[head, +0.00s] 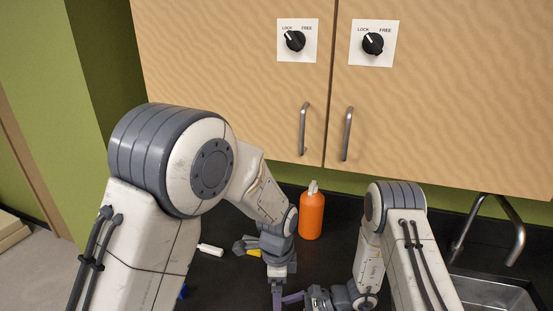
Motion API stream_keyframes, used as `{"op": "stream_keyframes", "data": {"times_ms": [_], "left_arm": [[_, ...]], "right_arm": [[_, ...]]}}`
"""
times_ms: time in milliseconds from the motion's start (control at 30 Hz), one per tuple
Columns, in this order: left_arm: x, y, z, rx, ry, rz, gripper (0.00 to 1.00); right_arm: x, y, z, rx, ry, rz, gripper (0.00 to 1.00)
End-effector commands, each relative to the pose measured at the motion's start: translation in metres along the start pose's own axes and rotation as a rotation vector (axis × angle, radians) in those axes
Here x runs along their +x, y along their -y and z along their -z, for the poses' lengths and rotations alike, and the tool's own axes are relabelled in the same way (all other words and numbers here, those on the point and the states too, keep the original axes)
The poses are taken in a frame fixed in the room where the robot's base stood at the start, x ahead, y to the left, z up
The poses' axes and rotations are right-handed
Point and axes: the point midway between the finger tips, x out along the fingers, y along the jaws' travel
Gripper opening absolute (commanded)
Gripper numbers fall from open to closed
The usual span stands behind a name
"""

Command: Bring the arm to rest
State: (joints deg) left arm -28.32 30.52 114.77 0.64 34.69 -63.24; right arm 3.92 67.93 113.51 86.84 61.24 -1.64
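My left arm comes in from the left, bends over the dark counter and ends in the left gripper (277,290), which points down near the bottom edge of the head view. My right arm stands at the right, with its forearm folded down and its wrist turned left. The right gripper (293,298) reaches left, close to the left gripper; whether they touch cannot be told. The fingers are small, overlapping and partly cut off, so their opening and anything between them cannot be made out.
An orange bottle (312,213) stands on the black counter (222,228) behind the grippers. A white tube (210,250) and a yellow item (253,253) lie left of them. A sink (495,291) with a faucet (515,232) is at right. Cabinet knobs (295,41) (373,43) point toward LOCK.

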Motion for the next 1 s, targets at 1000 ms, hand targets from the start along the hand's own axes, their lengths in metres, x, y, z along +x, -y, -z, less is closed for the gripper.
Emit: {"op": "stream_keyframes", "data": {"times_ms": [1000], "left_arm": [[0.069,0.002,-0.001,-0.767,-0.001,0.003,1.00]], "right_arm": [[0.001,0.000,0.000,0.000,0.000,0.000,1.00]]}}
